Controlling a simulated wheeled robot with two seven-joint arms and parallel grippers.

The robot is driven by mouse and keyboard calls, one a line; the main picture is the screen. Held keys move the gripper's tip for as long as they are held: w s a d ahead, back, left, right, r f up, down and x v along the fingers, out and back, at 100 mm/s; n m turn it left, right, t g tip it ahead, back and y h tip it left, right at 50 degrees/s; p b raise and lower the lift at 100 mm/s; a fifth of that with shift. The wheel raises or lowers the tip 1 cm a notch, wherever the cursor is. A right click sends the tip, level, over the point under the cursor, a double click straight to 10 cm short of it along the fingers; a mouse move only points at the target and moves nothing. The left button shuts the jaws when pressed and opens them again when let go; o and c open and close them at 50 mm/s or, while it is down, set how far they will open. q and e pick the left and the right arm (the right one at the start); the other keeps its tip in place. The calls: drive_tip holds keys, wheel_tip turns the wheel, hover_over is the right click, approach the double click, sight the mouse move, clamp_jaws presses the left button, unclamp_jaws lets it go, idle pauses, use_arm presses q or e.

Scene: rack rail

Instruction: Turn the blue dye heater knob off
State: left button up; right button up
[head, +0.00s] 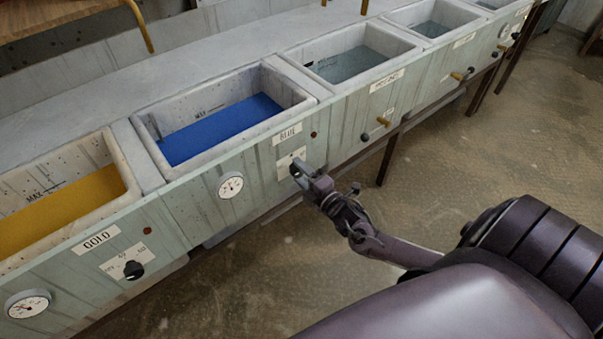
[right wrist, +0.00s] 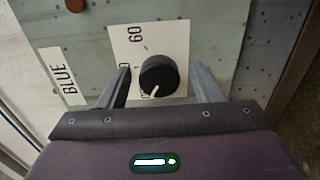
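The blue dye tank (head: 215,118) holds blue liquid, with a "BLUE" label (head: 288,134) on its front panel. Its black round knob (right wrist: 158,75) sits on a white plate marked 60. The knob's white pointer aims down and slightly left in the right wrist view, toward a mostly hidden mark at the plate's lower edge. My right gripper (right wrist: 163,88) is open, one finger on each side of the knob, with a small gap showing on both sides. In the head view my right gripper (head: 298,172) covers the knob. My left gripper is out of view.
A round gauge (head: 230,185) is left of the knob plate. The gold tank's knob (head: 134,270) is further left; other tanks with brass-handled knobs (head: 383,121) stand to the right. A dark red lamp (head: 313,134) is above the plate. The floor in front is clear.

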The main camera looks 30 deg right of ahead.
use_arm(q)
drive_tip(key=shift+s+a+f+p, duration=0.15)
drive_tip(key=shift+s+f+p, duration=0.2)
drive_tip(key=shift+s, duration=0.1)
use_arm(e)
drive_tip(key=s, duration=0.8)
drive_tip(key=shift+d, duration=0.3)
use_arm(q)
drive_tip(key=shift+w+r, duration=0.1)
use_arm(e)
drive_tip(key=shift+w, duration=0.1)
